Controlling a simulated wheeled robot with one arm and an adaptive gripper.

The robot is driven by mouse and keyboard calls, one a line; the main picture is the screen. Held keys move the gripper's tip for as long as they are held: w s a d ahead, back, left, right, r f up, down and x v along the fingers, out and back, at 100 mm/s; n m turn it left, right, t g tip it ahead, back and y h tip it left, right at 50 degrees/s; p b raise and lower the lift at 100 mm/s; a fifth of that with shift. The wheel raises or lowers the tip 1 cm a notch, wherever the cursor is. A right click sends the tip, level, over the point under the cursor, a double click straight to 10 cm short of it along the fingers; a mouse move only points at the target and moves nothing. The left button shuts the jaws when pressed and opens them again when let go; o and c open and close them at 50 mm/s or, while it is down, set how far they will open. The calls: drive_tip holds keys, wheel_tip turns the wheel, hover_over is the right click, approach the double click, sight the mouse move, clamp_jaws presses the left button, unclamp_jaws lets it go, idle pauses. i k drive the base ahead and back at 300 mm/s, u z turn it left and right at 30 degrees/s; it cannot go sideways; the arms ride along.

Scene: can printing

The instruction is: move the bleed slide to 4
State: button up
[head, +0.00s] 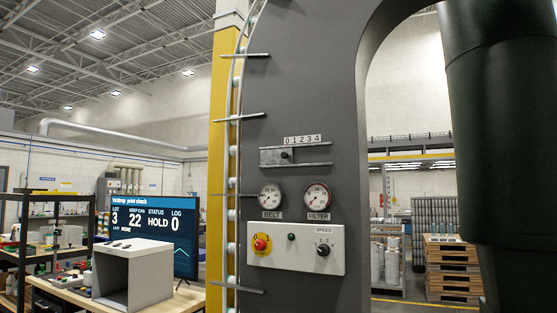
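The bleed slide (297,156) is on the grey machine panel in the middle of the head view. It is a horizontal metal rail under a small plate (303,140) marked 0 to 4. Its small dark knob (285,156) sits toward the left, about under the 0. The slide carries no readable name. My gripper is not in view.
Below the slide are the belt gauge (270,197), the filter gauge (317,197) and a control box (296,249) with a red button and speed knob. Thin rods (240,117) stick out at left. A screen (153,222) stands behind a grey box (132,272).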

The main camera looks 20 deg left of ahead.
sight(282, 155)
drive_tip(key=u, duration=0.3)
drive_tip(key=i, duration=1.4)
drive_tip(key=u, duration=1.5)
drive_tip(key=i, duration=1.05)
drive_tip(key=u, duration=1.05)
